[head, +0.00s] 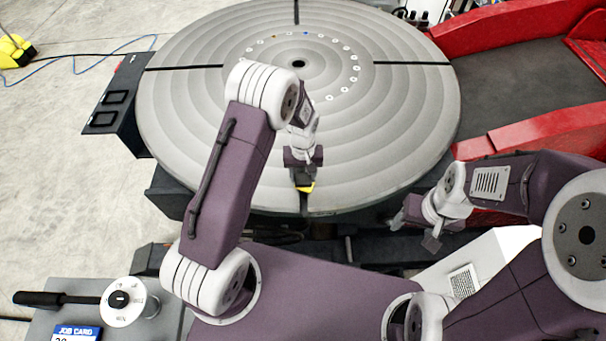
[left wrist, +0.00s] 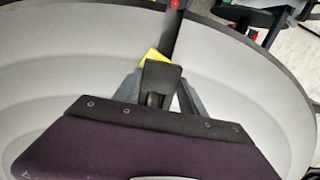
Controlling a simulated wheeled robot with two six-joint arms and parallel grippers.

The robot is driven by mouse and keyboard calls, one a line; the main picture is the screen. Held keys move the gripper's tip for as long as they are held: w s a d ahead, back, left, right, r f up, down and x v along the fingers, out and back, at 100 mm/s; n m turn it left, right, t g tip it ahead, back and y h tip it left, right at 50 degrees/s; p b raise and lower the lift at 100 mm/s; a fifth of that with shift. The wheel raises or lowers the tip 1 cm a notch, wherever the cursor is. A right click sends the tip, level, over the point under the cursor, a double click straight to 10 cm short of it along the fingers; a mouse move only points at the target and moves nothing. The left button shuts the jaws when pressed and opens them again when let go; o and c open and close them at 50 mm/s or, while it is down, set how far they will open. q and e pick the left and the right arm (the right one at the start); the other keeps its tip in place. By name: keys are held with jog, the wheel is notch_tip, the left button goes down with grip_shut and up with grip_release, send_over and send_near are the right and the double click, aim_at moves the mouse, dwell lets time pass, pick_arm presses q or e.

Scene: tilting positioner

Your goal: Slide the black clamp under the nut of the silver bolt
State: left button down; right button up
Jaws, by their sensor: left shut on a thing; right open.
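My left gripper (head: 303,170) is shut on the black clamp over the near edge of the round table. In the left wrist view the black clamp (left wrist: 162,76) sits between the two fingers, with a yellow part showing beside its far end. The yellow also shows in the head view just below the fingers. Whether the clamp touches the table I cannot tell. I cannot make out the silver bolt or its nut in either view. My right gripper (head: 416,229) is open and empty, off the table's right front edge.
The round grey table (head: 200,110) has dark radial slots; one slot (left wrist: 173,33) runs ahead of the clamp, with a small red spot (left wrist: 175,4) near its end. The table top is mostly clear. A red-sided frame (head: 530,130) stands at right, a job card (head: 77,333) at lower left.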

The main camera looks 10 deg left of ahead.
pick_arm(q)
grip_release()
dwell(0.4)
notch_tip(320, 180, up, 7)
jog(key=p, duration=0.5)
jog(key=shift+p, duration=0.4)
dwell(0.3)
